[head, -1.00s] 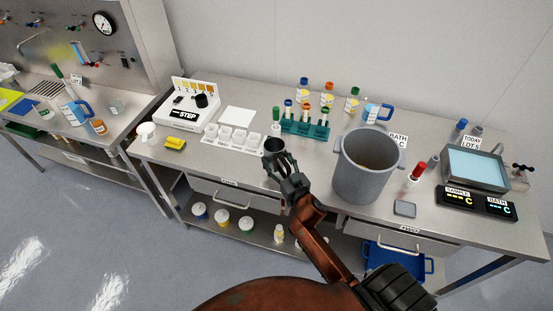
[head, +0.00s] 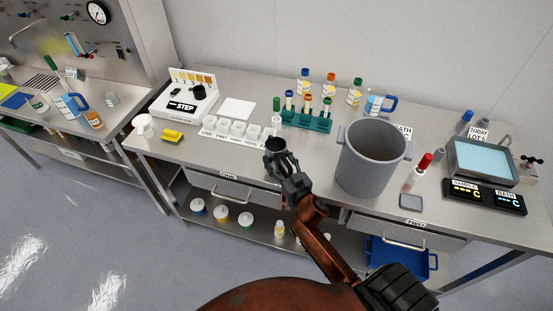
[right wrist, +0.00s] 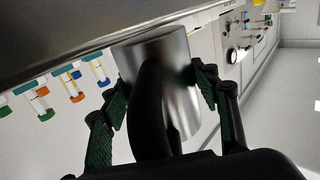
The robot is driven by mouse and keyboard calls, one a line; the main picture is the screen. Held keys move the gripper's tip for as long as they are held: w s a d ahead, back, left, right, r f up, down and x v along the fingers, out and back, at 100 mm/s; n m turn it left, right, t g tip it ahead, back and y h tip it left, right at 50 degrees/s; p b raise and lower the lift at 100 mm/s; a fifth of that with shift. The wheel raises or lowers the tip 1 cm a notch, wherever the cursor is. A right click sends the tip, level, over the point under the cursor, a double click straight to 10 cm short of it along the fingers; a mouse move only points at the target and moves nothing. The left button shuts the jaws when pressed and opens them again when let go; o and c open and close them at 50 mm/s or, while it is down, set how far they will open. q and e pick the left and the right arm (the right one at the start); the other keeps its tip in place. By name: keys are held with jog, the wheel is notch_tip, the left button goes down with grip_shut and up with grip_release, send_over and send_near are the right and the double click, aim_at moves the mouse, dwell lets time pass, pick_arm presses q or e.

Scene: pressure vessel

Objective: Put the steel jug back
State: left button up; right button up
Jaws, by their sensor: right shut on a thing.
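The steel jug (head: 275,146) is in my right gripper (head: 281,164), upright with its dark open mouth showing in the head view. It is at the front edge of the bench, just in front of the white cups; whether it touches anything cannot be told. In the right wrist view the jug (right wrist: 178,70) is a shiny cylinder with a black handle (right wrist: 150,110). The gripper's green-padded fingers (right wrist: 160,95) stand on either side of it. My left gripper is not in view.
A large grey pot (head: 371,160) stands right of the jug. Behind are a green tube rack (head: 306,121) and a row of white cups (head: 238,131). Bare bench lies between sponge and jug.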

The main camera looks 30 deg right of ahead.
jog(key=shift+f+b, duration=0.35)
jog(key=shift+f, duration=0.2)
jog(key=o, duration=1.3)
jog(key=s, duration=0.8)
jog(key=s+a, duration=0.1)
jog(key=s, duration=0.3)
jog(key=shift+a, duration=0.1)
